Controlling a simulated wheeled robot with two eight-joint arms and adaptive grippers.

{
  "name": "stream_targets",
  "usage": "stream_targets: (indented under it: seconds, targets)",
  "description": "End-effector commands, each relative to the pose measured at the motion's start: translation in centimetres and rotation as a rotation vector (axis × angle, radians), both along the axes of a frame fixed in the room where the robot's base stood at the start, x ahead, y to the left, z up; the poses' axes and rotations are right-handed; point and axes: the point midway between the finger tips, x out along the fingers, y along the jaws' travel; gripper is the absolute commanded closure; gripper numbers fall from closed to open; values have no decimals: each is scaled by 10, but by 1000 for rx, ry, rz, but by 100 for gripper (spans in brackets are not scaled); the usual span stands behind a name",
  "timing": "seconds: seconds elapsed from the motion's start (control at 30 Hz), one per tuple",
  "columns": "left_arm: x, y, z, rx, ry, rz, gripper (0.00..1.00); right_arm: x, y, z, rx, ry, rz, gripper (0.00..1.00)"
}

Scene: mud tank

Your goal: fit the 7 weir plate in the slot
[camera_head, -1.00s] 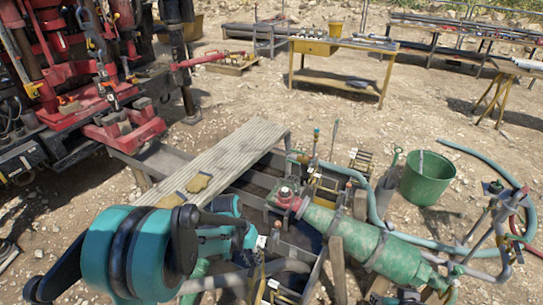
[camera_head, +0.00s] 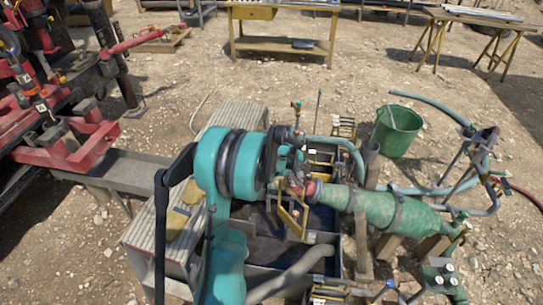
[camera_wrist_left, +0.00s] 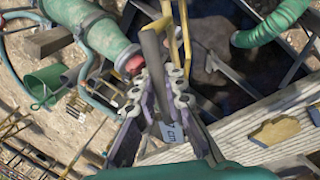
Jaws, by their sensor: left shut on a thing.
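My left gripper (camera_head: 291,187) is over the tank, at the end of the teal arm. It is shut on the weir plate (camera_head: 294,217), a yellow-edged plate that hangs below the fingers over the tank's dark inside. In the left wrist view the gripper's fingers (camera_wrist_left: 157,88) close on the plate's grey-brown bar (camera_wrist_left: 152,48), and a "7 cm" label (camera_wrist_left: 172,131) shows between them. The tank (camera_head: 352,245) is an open metal trough with dark mud. I cannot make out the slot or whether the plate touches it. My right gripper is not in view.
A green cylinder with a red end (camera_head: 385,207) lies right of the gripper. A plank walkway (camera_head: 150,240) with yellow pads runs along the left. A grey pipe (camera_head: 290,275) crosses in front.

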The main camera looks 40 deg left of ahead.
Motion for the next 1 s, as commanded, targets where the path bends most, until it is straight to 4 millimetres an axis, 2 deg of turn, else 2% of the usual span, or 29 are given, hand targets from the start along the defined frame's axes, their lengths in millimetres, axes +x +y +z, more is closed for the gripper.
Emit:
stream_targets:
  seconds: [0.03, 0.1, 0.2, 0.33, 0.47, 0.67, 1.0]
  targets:
    - [8, 28, 3, 1, 0, 141, 100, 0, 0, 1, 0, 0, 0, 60]
    - [15, 61, 6, 0, 0, 333, 100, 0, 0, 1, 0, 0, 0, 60]
    - [21, 98, 9, 1, 1, 547, 100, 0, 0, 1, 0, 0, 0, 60]
    - [24, 128, 12, -1, 1, 717, 100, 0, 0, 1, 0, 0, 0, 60]
    - [25, 137, 12, -1, 2, 779, 100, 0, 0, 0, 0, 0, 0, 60]
    - [25, 138, -2, -2, 2, 783, 100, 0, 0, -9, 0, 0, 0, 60]
    - [25, 137, -55, -3, 2, 781, 100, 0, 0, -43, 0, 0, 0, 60]
